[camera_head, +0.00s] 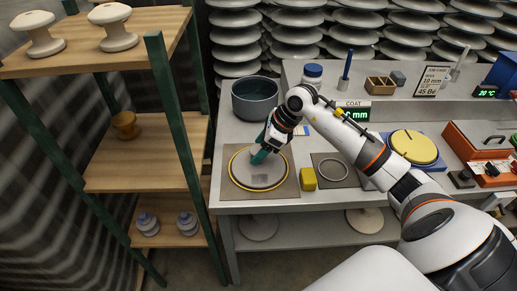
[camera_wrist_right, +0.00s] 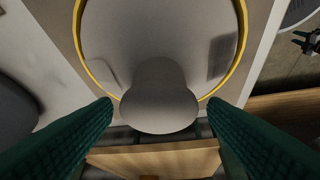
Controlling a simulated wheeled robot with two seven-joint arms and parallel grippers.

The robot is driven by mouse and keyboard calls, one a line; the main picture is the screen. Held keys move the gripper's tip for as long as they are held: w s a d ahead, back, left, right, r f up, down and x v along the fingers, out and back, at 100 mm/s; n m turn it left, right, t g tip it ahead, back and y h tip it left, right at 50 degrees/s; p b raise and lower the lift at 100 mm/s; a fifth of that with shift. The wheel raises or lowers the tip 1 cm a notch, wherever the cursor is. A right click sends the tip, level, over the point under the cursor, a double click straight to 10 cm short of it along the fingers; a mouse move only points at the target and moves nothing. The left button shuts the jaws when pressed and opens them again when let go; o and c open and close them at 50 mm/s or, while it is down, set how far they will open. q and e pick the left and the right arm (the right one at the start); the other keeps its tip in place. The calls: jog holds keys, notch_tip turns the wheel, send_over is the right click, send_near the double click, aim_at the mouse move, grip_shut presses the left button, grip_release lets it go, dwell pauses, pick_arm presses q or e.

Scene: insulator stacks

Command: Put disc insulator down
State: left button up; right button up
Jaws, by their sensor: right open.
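The grey disc insulator (camera_head: 248,177) lies flat on a brown square mat (camera_head: 287,188) at the left end of the bench, inside a yellow ring. In the right wrist view the disc (camera_wrist_right: 160,40) fills the upper middle, with its round cap (camera_wrist_right: 160,105) pointing toward the camera. My right gripper (camera_head: 262,156) is just above the disc. In the wrist view its green fingers (camera_wrist_right: 160,112) are spread on either side of the cap, with gaps visible. In the head view the gripper partly hides the disc's middle. My left gripper is not in view.
A dark round pot (camera_head: 255,99) stands behind the mat. A yellow block (camera_head: 308,179) and a second mat with a ring (camera_head: 333,170) lie to the right. A wooden shelf (camera_head: 140,160) with insulators stands close on the left. A yellow disc (camera_head: 413,147) sits further right.

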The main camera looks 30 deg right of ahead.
jog(key=b+v, duration=0.1)
jog(key=v, duration=1)
